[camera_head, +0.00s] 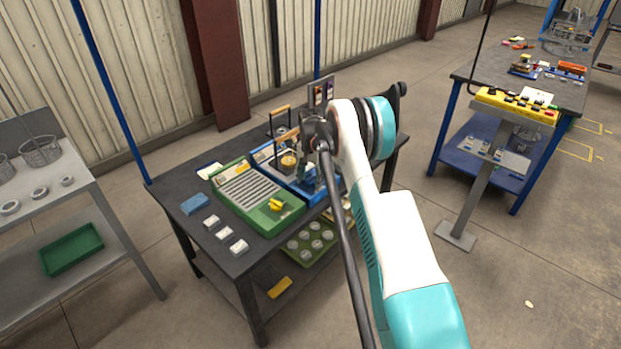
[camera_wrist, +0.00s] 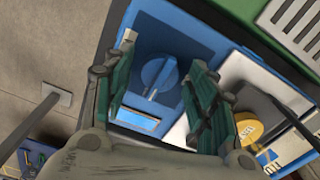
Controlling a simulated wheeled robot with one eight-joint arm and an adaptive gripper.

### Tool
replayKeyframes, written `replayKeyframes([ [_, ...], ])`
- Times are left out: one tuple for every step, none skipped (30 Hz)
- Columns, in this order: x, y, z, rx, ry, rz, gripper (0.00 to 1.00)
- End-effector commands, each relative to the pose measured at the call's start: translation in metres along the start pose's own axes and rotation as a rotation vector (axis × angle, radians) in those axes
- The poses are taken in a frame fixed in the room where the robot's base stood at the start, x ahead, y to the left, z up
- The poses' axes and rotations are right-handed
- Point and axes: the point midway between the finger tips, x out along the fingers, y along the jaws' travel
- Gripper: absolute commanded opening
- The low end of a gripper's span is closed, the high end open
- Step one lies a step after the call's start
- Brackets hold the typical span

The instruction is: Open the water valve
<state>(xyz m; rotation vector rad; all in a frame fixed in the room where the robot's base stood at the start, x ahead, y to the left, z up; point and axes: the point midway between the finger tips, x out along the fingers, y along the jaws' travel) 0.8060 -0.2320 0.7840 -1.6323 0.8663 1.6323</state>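A round blue knob (camera_wrist: 158,76) with a raised grip bar sits on a blue panel (camera_wrist: 205,30) in the wrist view; no label saying water is readable. My gripper (camera_wrist: 163,62) is open over this knob, one green-padded finger on either side of it. Whether the fingers touch the knob cannot be told. A light-blue window (camera_wrist: 138,119) lies just below the knob. In the head view the blue unit (camera_head: 266,154) stands on the dark bench, partly hidden by my arm, and the knob cannot be made out there.
A green unit (camera_head: 232,180) with a yellow knob (camera_head: 277,206) stands left of the blue unit. A yellow round part (camera_wrist: 248,128) is close right of my fingers. A blue block (camera_head: 194,204) and small white boxes (camera_head: 239,247) lie on the bench (camera_head: 190,232). A yellow control pedestal (camera_head: 517,108) stands right.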

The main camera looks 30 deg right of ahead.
Motion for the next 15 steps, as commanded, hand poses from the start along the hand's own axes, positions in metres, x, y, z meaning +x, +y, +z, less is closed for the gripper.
replayKeyframes([
  [0.000,0.000,0.000,0.000,0.000,0.000,0.52],
  [0.000,0.000,0.000,0.000,0.000,0.000,0.52],
  [0.000,0.000,0.000,0.000,0.000,0.000,0.52],
  [-0.001,0.000,0.000,0.000,0.000,0.000,0.52],
  [-0.001,0.000,0.000,0.000,0.000,0.000,0.52],
  [-0.003,0.000,0.000,0.000,0.000,0.000,0.52],
  [-0.006,0.000,0.000,0.000,0.000,0.000,0.52],
  [-0.009,0.000,0.000,0.000,0.000,0.000,0.52],
  [-0.013,0.000,0.000,0.000,0.000,0.000,0.52],
  [-0.018,0.000,0.000,0.000,0.000,0.000,0.52],
  [-0.023,0.000,0.000,0.000,0.000,0.000,0.52],
  [-0.030,0.000,0.000,0.000,0.000,0.000,0.52],
  [-0.036,0.000,0.000,0.000,0.000,0.000,0.52],
  [-0.042,0.000,0.000,0.000,0.000,0.000,0.52],
  [-0.051,0.000,0.000,0.000,0.000,0.000,0.52],
])
